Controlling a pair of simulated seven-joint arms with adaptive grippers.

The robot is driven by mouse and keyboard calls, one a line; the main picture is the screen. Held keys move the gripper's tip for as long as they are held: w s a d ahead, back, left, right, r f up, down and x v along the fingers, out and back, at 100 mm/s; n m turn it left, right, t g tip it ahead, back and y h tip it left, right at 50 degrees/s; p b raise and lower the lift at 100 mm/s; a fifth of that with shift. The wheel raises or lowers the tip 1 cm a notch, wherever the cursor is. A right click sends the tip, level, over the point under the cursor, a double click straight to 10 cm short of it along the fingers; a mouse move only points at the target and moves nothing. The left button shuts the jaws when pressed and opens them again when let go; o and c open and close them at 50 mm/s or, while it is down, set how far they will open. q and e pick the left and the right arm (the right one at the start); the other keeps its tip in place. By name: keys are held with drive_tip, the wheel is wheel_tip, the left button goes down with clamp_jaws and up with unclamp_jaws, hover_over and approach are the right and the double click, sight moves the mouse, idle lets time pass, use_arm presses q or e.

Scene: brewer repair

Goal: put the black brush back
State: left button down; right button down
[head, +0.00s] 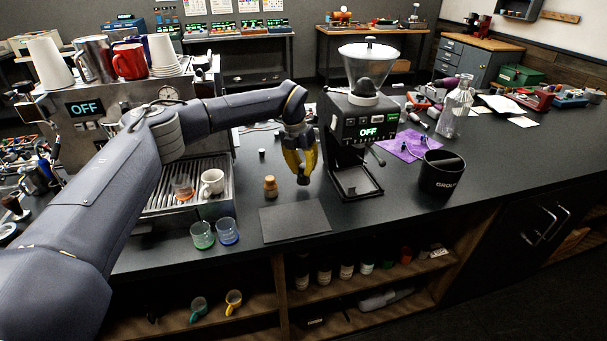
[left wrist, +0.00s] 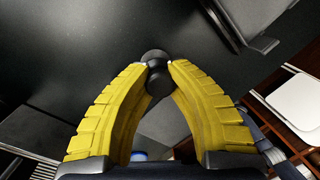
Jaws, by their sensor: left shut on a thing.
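My left gripper (head: 302,179) points down over the counter, just left of the coffee grinder (head: 350,128). Its yellow fingers are shut on a small black thing with a rounded end, taken as the black brush (head: 304,180). In the left wrist view the brush (left wrist: 158,76) sits between the fingertips of my left gripper (left wrist: 159,68); its bristles cannot be made out. Whether its lower end touches the counter is not clear. My right gripper is not in view.
A black knock bin (head: 441,173) stands right. The espresso machine (head: 95,125) is left.

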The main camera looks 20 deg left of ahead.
use_arm(q)
drive_tip(key=shift+f, duration=1.1)
drive_tip(key=shift+f, duration=0.15)
drive_tip(key=c, duration=1.3)
unclamp_jaws()
drive_tip(key=r, duration=0.4)
drive_tip(key=a+r, duration=0.1)
drive_tip(key=r, duration=0.3)
drive_tip(key=s+r, duration=0.1)
drive_tip(key=r, duration=0.3)
drive_tip(key=shift+a, duration=0.3)
